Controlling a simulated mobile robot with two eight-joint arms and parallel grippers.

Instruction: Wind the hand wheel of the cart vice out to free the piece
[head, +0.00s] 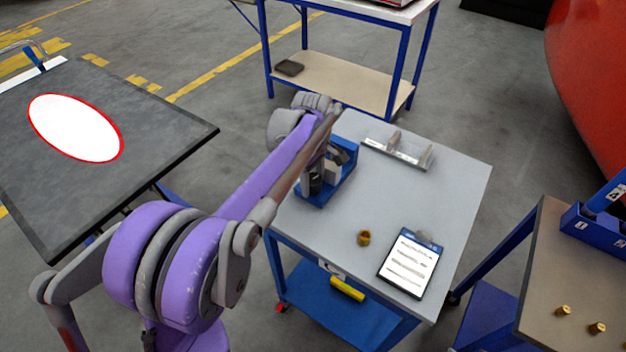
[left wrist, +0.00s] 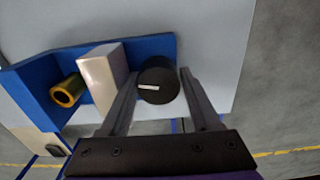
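The blue cart vice (head: 342,184) stands on the grey cart top, partly hidden by my left arm. In the left wrist view the vice body (left wrist: 85,62) holds a hollow brass piece (left wrist: 67,92) lying beside a pale block (left wrist: 102,73). The black round hand wheel (left wrist: 157,82) has a white mark lying nearly level in that view. My left gripper (left wrist: 158,88) has one finger on each side of the wheel, with narrow gaps seeming to show, so it looks open around it. Its fingertips are mostly hidden in the head view. My right gripper is not in view.
The cart top (head: 455,185) also carries a clear holder (head: 397,150), a loose brass piece (head: 364,238) and a clipboard (head: 411,262). A dark table (head: 150,125) stands at left. Another bench (head: 545,285) with small brass parts stands at right.

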